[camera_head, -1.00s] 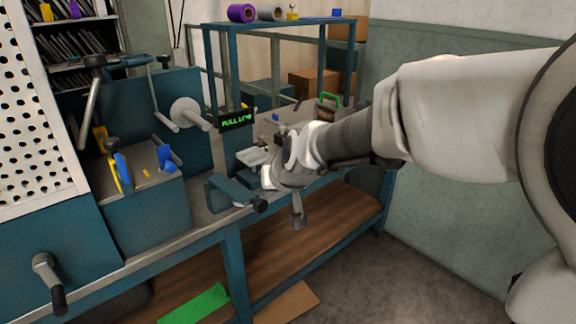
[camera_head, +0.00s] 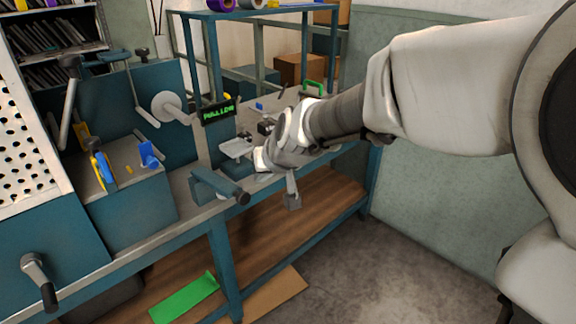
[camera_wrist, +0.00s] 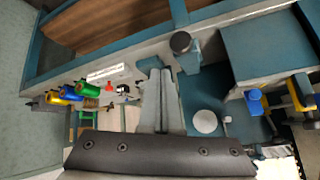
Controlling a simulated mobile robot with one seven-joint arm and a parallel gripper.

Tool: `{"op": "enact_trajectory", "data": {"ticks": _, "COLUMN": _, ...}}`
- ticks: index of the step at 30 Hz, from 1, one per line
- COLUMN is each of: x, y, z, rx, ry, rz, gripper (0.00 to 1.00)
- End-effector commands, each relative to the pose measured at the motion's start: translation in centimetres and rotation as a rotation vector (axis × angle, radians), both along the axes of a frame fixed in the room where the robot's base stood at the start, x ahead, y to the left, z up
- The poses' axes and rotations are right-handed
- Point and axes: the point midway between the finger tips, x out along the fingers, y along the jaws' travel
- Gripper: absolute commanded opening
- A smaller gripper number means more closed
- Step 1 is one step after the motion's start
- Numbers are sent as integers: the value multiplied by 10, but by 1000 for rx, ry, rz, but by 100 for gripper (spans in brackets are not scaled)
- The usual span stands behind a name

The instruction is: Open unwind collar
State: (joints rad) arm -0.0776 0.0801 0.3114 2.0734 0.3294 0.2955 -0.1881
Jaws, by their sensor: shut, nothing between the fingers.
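A pale round disc on a short spindle (camera_head: 172,106), which looks like the unwind collar, sticks out from the blue machine panel at left. I cannot tell whether it is open. It seems to show as a white disc in the wrist view (camera_wrist: 205,121), right of my fingers. My gripper (camera_head: 292,202) points down by the bench front, right of the disc and well apart from it. Its fingers are shut and empty in the wrist view (camera_wrist: 159,74).
A blue bar with a dark knob (camera_head: 220,188) juts from the bench edge, close left of my gripper. A small dark sign with green letters (camera_head: 219,111) stands beside the disc. A lower wooden shelf (camera_head: 320,205) and a green sheet (camera_head: 185,297) lie below. Floor at right is clear.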

Motion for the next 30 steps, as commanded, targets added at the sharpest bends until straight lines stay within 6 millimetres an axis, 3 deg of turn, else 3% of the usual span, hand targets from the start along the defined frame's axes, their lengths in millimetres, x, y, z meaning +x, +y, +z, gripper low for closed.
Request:
{"op": "enact_trajectory", "data": {"ticks": 13, "x": -53, "y": -39, "z": -19, "rx": 0, "ry": -7, "rz": -1, "gripper": 0}}
{"op": "enact_trajectory", "data": {"ticks": 22, "x": -74, "y": -56, "z": -12, "rx": -12, "ry": -2, "rz": -6, "gripper": 0}}
{"op": "enact_trajectory", "data": {"ticks": 26, "x": -102, "y": -83, "z": 0, "rx": -47, "ry": 20, "rz": -31, "gripper": 0}}
{"op": "enact_trajectory", "data": {"ticks": 30, "x": -143, "y": -122, "z": 10, "rx": -99, "ry": 64, "rz": -93, "gripper": 0}}
